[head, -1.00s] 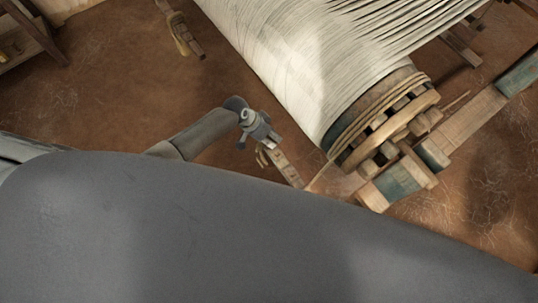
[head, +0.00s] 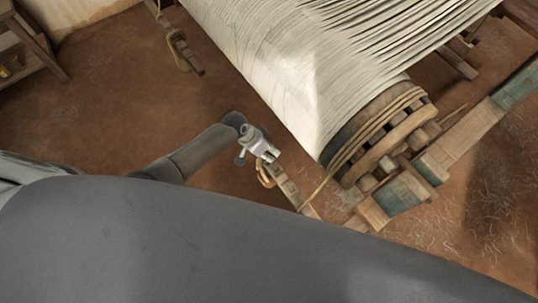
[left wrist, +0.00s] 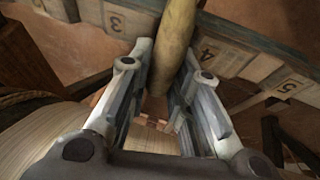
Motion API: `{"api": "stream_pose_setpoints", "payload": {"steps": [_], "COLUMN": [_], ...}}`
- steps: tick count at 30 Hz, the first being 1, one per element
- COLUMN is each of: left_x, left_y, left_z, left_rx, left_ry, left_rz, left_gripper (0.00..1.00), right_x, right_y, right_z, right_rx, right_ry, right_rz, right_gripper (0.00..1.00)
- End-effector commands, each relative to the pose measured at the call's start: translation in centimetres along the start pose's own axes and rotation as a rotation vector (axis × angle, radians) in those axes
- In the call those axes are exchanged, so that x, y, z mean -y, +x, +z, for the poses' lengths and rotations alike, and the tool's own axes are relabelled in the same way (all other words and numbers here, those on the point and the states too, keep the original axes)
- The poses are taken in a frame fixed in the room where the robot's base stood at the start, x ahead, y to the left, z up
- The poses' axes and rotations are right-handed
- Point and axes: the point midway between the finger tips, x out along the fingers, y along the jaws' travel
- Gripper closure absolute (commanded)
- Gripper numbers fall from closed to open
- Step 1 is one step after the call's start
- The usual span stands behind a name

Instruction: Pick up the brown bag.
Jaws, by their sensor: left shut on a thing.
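My left gripper (head: 268,154) is beside the end of the loom's cloth roller, over a wooden bar with a tan loop (head: 264,176) next to it. In the left wrist view, the gripper (left wrist: 163,75) is closed on a smooth, rounded, tan-brown piece (left wrist: 175,30) that runs up between its fingers. Whether this piece is part of the brown bag I cannot tell; no whole bag shows clearly. The right gripper is not in view.
The large cloth roller (head: 300,85) with pale threads stands close by on the right. Wooden loom beams (head: 460,135) extend beyond it. Brown floor (head: 120,100) is clear to the left.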

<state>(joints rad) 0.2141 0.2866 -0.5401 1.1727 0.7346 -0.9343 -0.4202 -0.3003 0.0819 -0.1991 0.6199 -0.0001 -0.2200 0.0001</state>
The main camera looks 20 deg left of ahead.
Motion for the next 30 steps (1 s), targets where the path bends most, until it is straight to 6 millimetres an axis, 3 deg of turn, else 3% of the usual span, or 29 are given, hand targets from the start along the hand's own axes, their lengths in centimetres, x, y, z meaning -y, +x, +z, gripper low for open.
{"api": "stream_pose_setpoints", "payload": {"steps": [19,30], "left_x": [-0.6,1.1], "left_y": [-3.2,-4.6], "left_z": [-1.5,1.7], "left_rx": [-0.006,-0.002], "left_ry": [0.001,0.001], "left_rz": [-0.001,-0.003], "left_gripper": [1.0,1.0], "right_x": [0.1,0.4], "right_y": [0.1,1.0], "right_z": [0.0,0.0], "right_rx": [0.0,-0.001], "right_ry": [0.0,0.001], "right_rz": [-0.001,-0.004], "right_gripper": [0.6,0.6]}}
